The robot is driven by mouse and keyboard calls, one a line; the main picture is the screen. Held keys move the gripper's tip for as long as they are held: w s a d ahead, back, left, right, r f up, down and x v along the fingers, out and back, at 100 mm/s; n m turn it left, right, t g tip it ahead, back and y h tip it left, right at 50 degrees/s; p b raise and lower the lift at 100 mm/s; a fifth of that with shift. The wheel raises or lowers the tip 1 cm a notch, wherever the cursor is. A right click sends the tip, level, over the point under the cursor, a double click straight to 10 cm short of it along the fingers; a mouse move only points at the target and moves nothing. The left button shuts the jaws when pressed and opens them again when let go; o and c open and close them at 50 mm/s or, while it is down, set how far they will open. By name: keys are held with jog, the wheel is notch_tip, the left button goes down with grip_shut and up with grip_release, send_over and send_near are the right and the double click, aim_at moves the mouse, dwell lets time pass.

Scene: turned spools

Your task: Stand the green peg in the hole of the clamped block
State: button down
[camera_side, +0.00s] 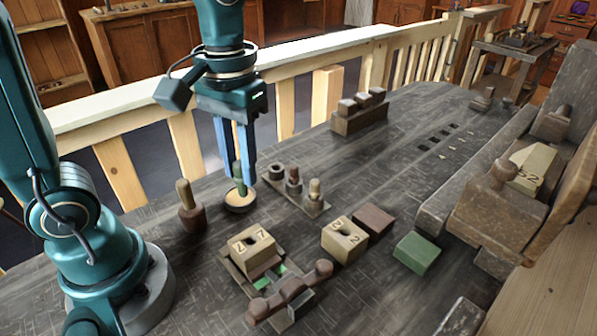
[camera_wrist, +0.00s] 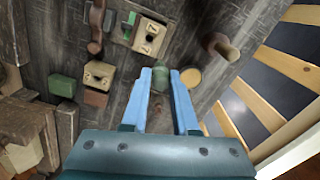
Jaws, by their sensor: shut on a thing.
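The green peg (camera_side: 238,175) is upright between the blue fingers of my gripper (camera_side: 238,180). In the wrist view the green peg (camera_wrist: 158,82) shows between the fingertips (camera_wrist: 160,74). In the side view its lower end overlaps a round tan disc (camera_side: 240,203); I cannot tell whether they touch. The clamped block (camera_side: 253,262), pale wood with a dark hole on top and the mark "Z 7", sits in a clamp with green parts and a brown screw handle, in front of and right of my gripper. The block (camera_wrist: 148,36) also shows at the top of the wrist view.
A brown-based peg (camera_side: 189,208) stands left of the disc. A small rack (camera_side: 312,207) with several pieces is to the right. A second pale holed block (camera_side: 343,240), a brown block (camera_side: 373,218) and a green block (camera_side: 416,253) lie right of the clamp.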

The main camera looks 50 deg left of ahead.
aim_at(241, 174)
jog(key=d, duration=0.1)
jog(key=s+m, duration=0.1)
jog(key=d, duration=0.1)
jog(key=shift+s+d+r+m, duration=0.2)
jog(key=shift+d+r+m, duration=0.05)
jog(key=shift+d+m, duration=0.1)
jog(key=shift+f, duration=3.15)
jog(key=shift+f, duration=1.4)
dwell(0.4)
jog(key=c, duration=0.6)
grip_release()
jog(key=shift+r, duration=0.1)
notch_tip(241, 174, up, 8)
jog(key=shift+r, duration=0.2)
dwell(0.7)
